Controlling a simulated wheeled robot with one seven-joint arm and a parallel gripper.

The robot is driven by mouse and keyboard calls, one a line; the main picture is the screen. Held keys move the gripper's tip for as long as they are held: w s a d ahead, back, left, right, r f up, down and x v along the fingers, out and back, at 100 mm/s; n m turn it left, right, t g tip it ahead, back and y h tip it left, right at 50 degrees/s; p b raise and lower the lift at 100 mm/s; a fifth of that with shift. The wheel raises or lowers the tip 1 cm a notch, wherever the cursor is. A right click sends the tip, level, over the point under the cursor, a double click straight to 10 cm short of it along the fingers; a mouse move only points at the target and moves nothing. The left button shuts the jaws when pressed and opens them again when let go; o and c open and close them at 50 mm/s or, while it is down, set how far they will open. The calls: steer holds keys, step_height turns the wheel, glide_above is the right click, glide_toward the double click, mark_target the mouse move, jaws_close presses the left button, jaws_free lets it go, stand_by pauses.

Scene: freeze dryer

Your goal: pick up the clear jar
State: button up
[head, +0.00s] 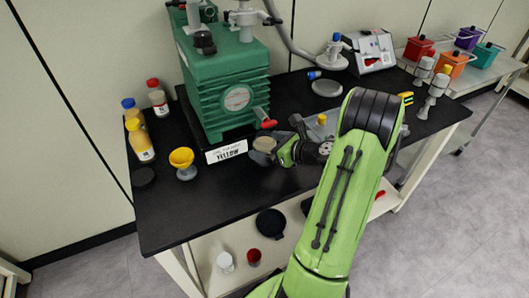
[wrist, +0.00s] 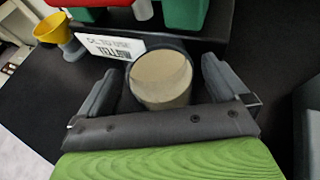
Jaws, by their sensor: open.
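The clear jar (wrist: 161,78) stands between the fingers of my gripper (wrist: 160,88) in the wrist view, with a pale beige round top or content and a dark rim. In the head view the jar (head: 264,144) is on the black table, just right of the label, partly hidden by my gripper (head: 276,140). The fingers are open, one on each side of the jar. A small gap shows beside the fingers, and I cannot tell whether either touches it.
The green freeze dryer (head: 228,88) stands right behind the jar, with a white label (head: 226,151) at its base. A yellow funnel cup (head: 182,159) and several bottles (head: 140,141) are at left. The black table's (head: 222,190) front edge is near my arm.

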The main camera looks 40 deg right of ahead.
steer(key=shift+r, duration=0.1)
steer(key=c, duration=1.3)
steer(key=shift+c, duration=0.2)
steer(key=shift+r+p, duration=0.75)
steer(key=shift+p, duration=0.25)
